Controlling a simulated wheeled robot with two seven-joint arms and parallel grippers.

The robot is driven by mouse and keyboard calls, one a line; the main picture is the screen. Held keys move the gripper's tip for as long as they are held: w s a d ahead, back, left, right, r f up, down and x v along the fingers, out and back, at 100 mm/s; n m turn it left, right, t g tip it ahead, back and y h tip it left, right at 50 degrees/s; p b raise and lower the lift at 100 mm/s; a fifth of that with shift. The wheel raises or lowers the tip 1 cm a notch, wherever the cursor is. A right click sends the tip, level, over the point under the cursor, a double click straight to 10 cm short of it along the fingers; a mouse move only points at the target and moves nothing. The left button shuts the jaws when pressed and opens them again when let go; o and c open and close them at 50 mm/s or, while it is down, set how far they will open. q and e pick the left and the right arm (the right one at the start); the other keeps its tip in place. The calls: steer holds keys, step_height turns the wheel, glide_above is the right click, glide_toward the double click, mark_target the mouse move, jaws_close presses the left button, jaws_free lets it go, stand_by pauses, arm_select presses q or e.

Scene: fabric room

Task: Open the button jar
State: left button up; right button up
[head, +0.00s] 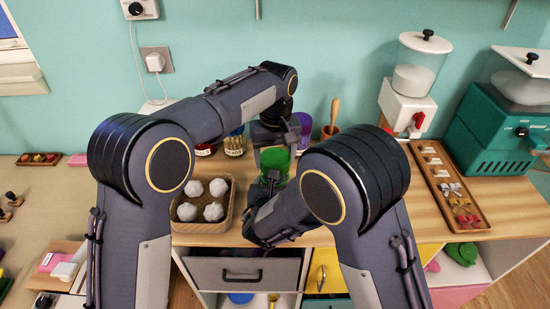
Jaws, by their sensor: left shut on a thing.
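A green jar (275,157), which I take for the button jar, stands on the wooden counter near the middle of the head view. My left gripper (273,149) comes down from above and is shut on the upper part of the jar. Whether it holds only a lid or also the body is too small to tell. My right arm reaches in low from the right, with its gripper (268,184) close to the lower part of the jar. Its fingers are mostly hidden, so I cannot tell whether they touch the jar.
A wooden tray (178,226) with several white lumps is left of the jar. Small jars (235,146), a purple container (304,122) and a terracotta pot (329,132) stand behind. A long tray of bows (476,226), a dispenser (408,108) and a teal machine (490,130) are at right.

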mark_target(275, 157)
arm_select(q)
steer(key=shift+r, duration=2)
arm_select(e)
steer(key=o, duration=2)
steer(key=shift+c, duration=0.2)
steer(key=shift+s, duration=0.1)
arm_select(q)
steer(key=shift+f, duration=0.1)
arm_select(e)
steer(key=v, duration=1.1)
steer(key=shift+s+r, duration=0.2)
steer(key=shift+s, duration=0.15)
